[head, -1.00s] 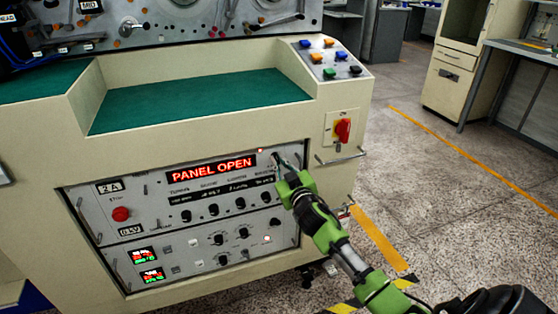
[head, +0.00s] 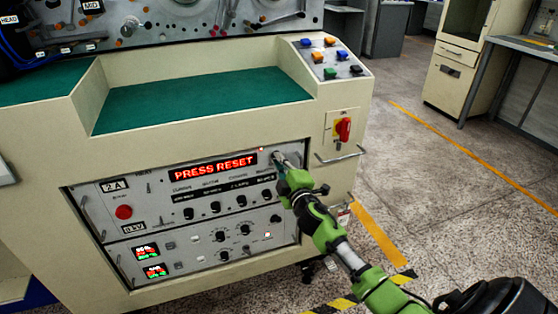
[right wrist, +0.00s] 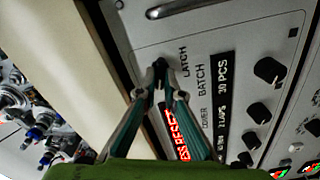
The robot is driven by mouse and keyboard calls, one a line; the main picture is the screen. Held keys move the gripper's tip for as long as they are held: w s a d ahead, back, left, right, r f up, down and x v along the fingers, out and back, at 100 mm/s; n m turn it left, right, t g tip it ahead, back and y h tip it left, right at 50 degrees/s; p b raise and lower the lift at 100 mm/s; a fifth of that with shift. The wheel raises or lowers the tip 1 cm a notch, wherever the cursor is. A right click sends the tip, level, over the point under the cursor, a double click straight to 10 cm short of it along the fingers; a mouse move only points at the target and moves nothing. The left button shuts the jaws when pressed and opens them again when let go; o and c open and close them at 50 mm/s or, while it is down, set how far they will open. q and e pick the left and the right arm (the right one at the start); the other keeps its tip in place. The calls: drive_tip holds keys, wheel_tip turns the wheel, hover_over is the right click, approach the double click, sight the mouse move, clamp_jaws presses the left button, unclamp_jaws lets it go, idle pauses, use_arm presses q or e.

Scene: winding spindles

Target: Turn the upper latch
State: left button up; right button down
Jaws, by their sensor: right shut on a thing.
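The upper latch (right wrist: 160,64) is a small dark knob on the grey control panel, beside the word LATCH in the right wrist view. My right gripper (right wrist: 160,84) is shut on it, with both fingertips closed around it. In the head view the right gripper (head: 279,163) reaches the panel's upper right corner and hides most of the latch. The red display (head: 215,167) to its left reads PRESS RESET. My left gripper is not in view.
A red button (head: 124,212) sits at the panel's left, and black knobs (head: 240,201) line its middle. A red rotary switch (head: 343,128) and a metal handle (head: 341,156) stick out above and right of my gripper. The floor (head: 440,220) at right is clear.

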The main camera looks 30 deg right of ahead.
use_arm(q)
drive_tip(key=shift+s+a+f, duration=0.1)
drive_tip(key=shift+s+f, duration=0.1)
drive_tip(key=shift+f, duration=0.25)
use_arm(e)
drive_tip(key=n, duration=0.3)
drive_tip(key=shift+f+n, duration=0.1)
drive_tip(key=shift+n, duration=0.5)
drive_tip(key=c, duration=2.2)
unclamp_jaws()
drive_tip(key=shift+o, duration=0.2)
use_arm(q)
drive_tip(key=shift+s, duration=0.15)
use_arm(e)
drive_tip(key=v, duration=1.2)
